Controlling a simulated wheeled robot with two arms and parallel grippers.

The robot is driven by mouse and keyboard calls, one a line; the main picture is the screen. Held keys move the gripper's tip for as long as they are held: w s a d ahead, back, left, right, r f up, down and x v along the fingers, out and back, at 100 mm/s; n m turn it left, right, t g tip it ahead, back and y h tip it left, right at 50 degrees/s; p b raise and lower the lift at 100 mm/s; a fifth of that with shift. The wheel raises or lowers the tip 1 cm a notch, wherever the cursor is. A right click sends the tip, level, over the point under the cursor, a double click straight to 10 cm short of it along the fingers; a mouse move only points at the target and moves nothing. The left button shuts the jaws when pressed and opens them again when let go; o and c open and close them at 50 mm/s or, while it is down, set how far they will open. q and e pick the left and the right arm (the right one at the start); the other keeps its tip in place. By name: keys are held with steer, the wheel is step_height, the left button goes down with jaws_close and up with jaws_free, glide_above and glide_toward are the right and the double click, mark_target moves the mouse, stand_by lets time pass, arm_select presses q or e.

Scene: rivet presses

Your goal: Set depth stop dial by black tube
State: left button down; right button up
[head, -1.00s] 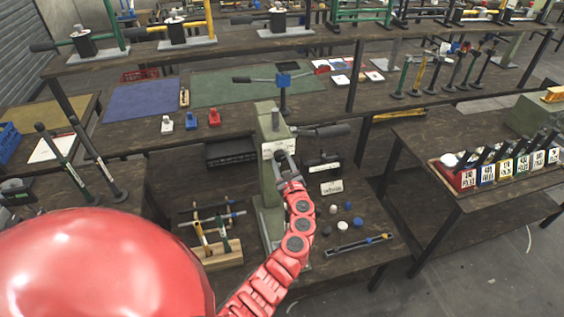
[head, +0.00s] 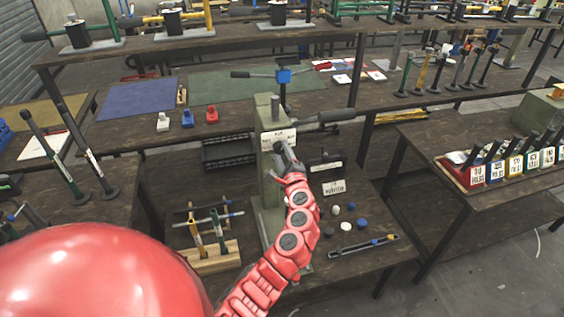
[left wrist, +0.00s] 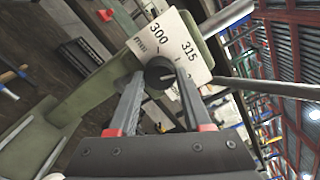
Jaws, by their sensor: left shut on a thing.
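The depth stop dial is a dark round knob (left wrist: 158,69) with a light pointer mark, in front of a white scale plate (left wrist: 185,50) that reads 300 and 315. In the head view the plate (head: 279,136) is on the front of a green press (head: 264,160). My left gripper (head: 285,153) is at the press below the plate. In the left wrist view its two fingers (left wrist: 159,82) are shut on the knob, one on each side. I cannot single out a black tube for certain; the press lever has a black grip (head: 337,115). My right gripper is not in view.
A wooden rack (head: 207,257) with several tools stands left of the press. Small caps (head: 346,227) and a dark strip gauge (head: 363,246) lie to its right. A white sign (head: 334,187) stands behind them. Another table with labelled boxes (head: 490,172) is at the right.

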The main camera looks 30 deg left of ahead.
arm_select(q)
steer(key=n+b, duration=0.2)
steer(key=b, duration=0.1)
steer(key=shift+f+n, duration=0.3)
steer(key=shift+n, duration=0.1)
steer(key=shift+r+n+b, duration=0.2)
steer(key=shift+n+b, duration=0.4)
steer(key=shift+c, duration=1.7)
jaws_free()
steer(key=shift+s+d, duration=0.3)
steer(key=shift+d, duration=0.15)
steer(key=b+v, duration=0.3)
steer(key=v, duration=1.3)
steer(key=shift+d, duration=0.15)
